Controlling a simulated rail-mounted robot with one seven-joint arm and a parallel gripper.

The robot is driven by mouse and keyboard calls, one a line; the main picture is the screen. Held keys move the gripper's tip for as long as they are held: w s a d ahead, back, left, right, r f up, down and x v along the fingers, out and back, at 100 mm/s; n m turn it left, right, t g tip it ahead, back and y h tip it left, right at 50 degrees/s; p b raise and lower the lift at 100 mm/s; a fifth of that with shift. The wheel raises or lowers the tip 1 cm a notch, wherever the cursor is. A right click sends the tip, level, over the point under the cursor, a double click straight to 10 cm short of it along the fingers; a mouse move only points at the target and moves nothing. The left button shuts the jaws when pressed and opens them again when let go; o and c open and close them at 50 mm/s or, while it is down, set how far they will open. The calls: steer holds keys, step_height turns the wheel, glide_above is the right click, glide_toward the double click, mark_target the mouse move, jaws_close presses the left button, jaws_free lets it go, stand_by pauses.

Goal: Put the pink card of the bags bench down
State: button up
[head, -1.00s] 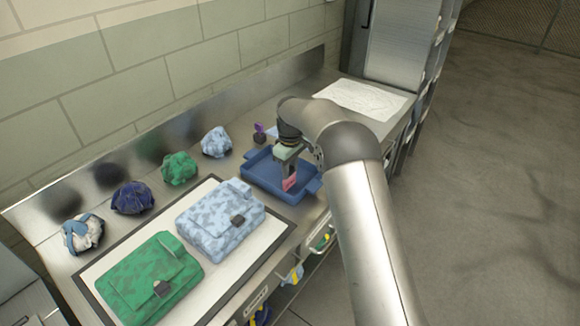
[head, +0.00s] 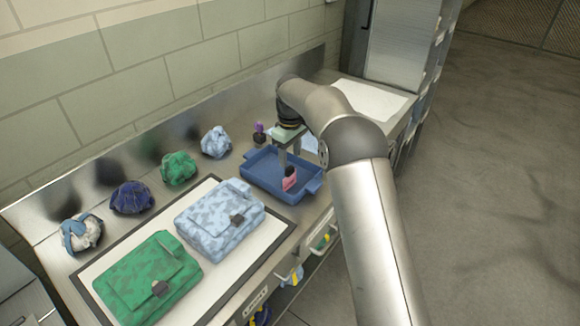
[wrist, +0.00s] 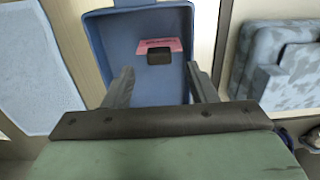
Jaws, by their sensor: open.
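The pink card (head: 289,183) stands in the blue tray (head: 262,178), with a dark block or clip on its upper part. In the wrist view the pink card (wrist: 146,46) shows dark print, and the dark piece (wrist: 159,57) sits on it inside the blue tray (wrist: 108,45). My gripper (head: 290,160) is above the tray. In the wrist view my gripper (wrist: 160,88) has its two fingers spread wide with nothing between them, and the card lies beyond the fingertips, apart from them.
A light blue bag (head: 222,218) and a green bag (head: 148,280) lie on a white, dark-edged mat (head: 107,258) left of the tray. Several crumpled cloth bundles (head: 179,168) line the back. A small purple-topped item (head: 259,131) stands behind the tray. A white sheet (head: 368,98) lies at right.

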step_height(320, 180, up, 6)
steer(key=r, duration=0.1)
steer(key=s+d+r+m, duration=0.3)
steer(key=s+d+r, duration=0.2)
steer(key=s+d, duration=0.3)
steer(key=s+d+f+m, duration=0.2)
steer(key=s+d, duration=0.1)
steer(key=s, duration=0.8)
steer(key=s+d+f+m, duration=0.2)
steer(key=s+d+m, duration=0.1)
steer(key=s, duration=0.9)
steer(key=s+d+f+m, duration=0.3)
steer(key=s+d, duration=0.1)
steer(key=s, duration=0.7)
steer(key=shift+s+d+t, duration=0.2)
steer(key=shift+s+t, duration=0.05)
steer(key=shift+t, duration=0.05)
